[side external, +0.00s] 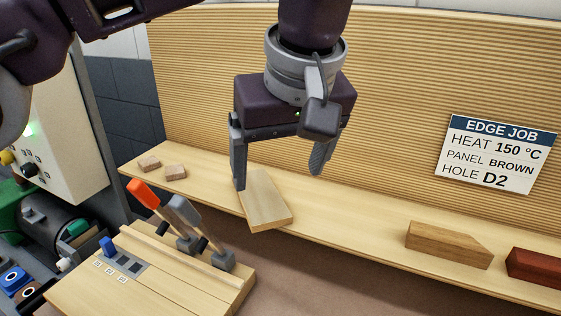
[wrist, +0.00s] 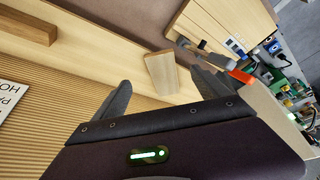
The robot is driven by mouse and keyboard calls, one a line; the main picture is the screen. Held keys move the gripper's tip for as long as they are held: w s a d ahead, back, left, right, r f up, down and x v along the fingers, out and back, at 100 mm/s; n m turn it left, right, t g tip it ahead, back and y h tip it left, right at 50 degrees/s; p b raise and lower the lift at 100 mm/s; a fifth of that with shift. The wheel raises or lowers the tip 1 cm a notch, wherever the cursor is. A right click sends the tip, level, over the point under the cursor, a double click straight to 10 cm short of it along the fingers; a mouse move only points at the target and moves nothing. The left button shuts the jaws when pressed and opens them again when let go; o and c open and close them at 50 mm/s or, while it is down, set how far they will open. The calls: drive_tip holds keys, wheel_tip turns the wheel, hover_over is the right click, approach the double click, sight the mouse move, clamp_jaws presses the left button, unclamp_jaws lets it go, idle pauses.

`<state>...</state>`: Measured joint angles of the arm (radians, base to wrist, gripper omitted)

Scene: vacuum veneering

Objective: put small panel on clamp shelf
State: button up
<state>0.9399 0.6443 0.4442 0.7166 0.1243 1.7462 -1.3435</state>
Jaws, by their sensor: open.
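The small panel is probably the light wooden board (side external: 264,202) lying tilted on the long wooden shelf (side external: 340,235), its near end reaching past the front edge. It also shows in the wrist view (wrist: 162,73), ahead of the fingers. My gripper (side external: 279,180) is open, with its fingers apart above the shelf. In the side view the left finger overlaps the board's left edge; I cannot tell whether they touch.
A clamp fixture (side external: 165,265) with an orange lever (side external: 147,195) and a grey lever (side external: 184,210) stands at the lower left. Two small blocks (side external: 175,172) lie left on the shelf. A brown block (side external: 447,244) and a red block (side external: 535,267) lie right. A ribbed wall (side external: 400,100) stands behind.

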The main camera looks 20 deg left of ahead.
drive_tip(key=shift+s+r, duration=0.1)
drive_tip(key=shift+r, duration=0.15)
drive_tip(key=s+a+r+m+h, duration=0.2)
drive_tip(key=a, duration=0.6)
drive_tip(key=s+a+r+m+h, duration=0.1)
drive_tip(key=s+a+r, duration=0.1)
drive_tip(key=a, duration=0.7)
drive_tip(key=s+a+f+m+t, duration=0.1)
drive_tip(key=s+a+f+m, duration=0.2)
drive_tip(key=s+f, duration=0.2)
drive_tip(key=s+a+f+m+t, duration=0.1)
drive_tip(key=s+a+f+m, duration=0.2)
drive_tip(key=s, duration=0.9)
wheel_tip(320, 180, down, 3)
drive_tip(key=shift+a, duration=0.65)
drive_tip(key=shift+s, duration=0.1)
